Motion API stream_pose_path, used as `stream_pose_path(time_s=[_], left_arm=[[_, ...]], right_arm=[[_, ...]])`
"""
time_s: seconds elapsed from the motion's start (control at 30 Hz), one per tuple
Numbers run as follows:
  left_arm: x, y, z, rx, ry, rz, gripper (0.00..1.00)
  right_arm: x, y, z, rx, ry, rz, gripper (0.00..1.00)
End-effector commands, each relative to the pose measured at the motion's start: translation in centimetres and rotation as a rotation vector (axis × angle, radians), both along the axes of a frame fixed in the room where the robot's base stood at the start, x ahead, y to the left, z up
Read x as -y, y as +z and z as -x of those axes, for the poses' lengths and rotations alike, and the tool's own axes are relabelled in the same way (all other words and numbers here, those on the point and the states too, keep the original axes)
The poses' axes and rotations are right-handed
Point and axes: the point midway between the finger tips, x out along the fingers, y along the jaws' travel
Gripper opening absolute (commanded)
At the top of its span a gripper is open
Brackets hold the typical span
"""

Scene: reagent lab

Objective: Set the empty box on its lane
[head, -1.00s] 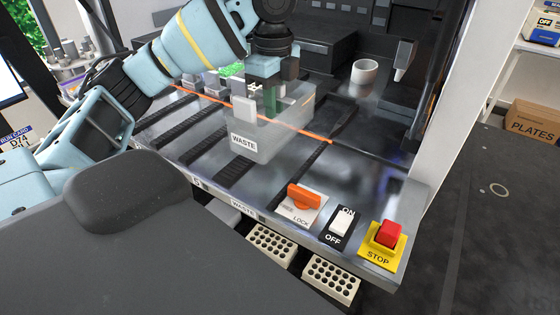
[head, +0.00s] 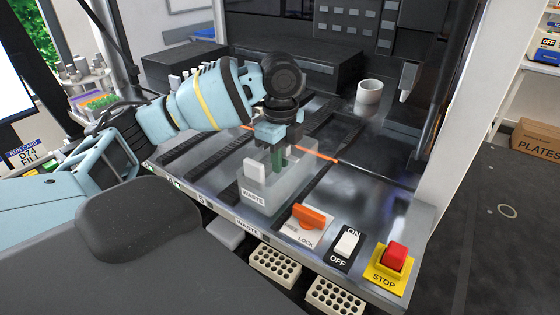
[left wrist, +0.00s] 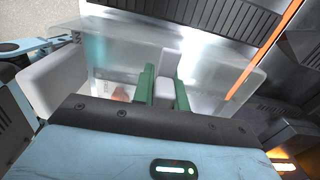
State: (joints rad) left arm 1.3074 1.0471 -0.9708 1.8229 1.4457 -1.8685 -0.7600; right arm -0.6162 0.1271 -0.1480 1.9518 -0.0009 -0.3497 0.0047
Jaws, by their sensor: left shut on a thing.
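The box is translucent grey with a WASTE label (head: 253,198) on its front and a pale upright tab (head: 255,169). My left gripper (head: 277,158) points down at it in the head view, its green fingers inside the box outline. In the left wrist view, the fingers (left wrist: 164,92) are shut on a pale grey upright part of the box (left wrist: 215,62). I see no clear contents. The box is over the front of the deck, behind the deck edge's WASTE label (head: 247,223). It hides the lane under it; I cannot tell whether it touches the deck. My right gripper is not in view.
An orange LOCK lever (head: 309,216), an ON/OFF switch (head: 347,244) and a red STOP button (head: 396,256) are right of the box. Dark ribbed lanes (head: 212,160) lie to its left. An orange line (head: 318,155) crosses the deck behind it. A white cup (head: 369,92) stands farther back.

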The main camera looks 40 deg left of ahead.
Motion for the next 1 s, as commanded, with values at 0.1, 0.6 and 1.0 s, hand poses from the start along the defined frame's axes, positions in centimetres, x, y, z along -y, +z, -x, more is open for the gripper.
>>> stream_pose_path(time_s=[0.1, 0.6, 1.0], left_arm=[[0.00, -0.77, 0.02, 0.003, 0.000, 0.001, 0.00], [0.02, -1.06, 0.01, 0.002, 0.000, 0.001, 0.36], [0.02, -0.35, -0.04, 0.004, 0.000, 0.001, 0.36]], right_arm=[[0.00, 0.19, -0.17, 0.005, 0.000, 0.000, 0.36], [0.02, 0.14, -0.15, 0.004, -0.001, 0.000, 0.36], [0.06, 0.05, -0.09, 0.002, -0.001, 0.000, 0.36]])
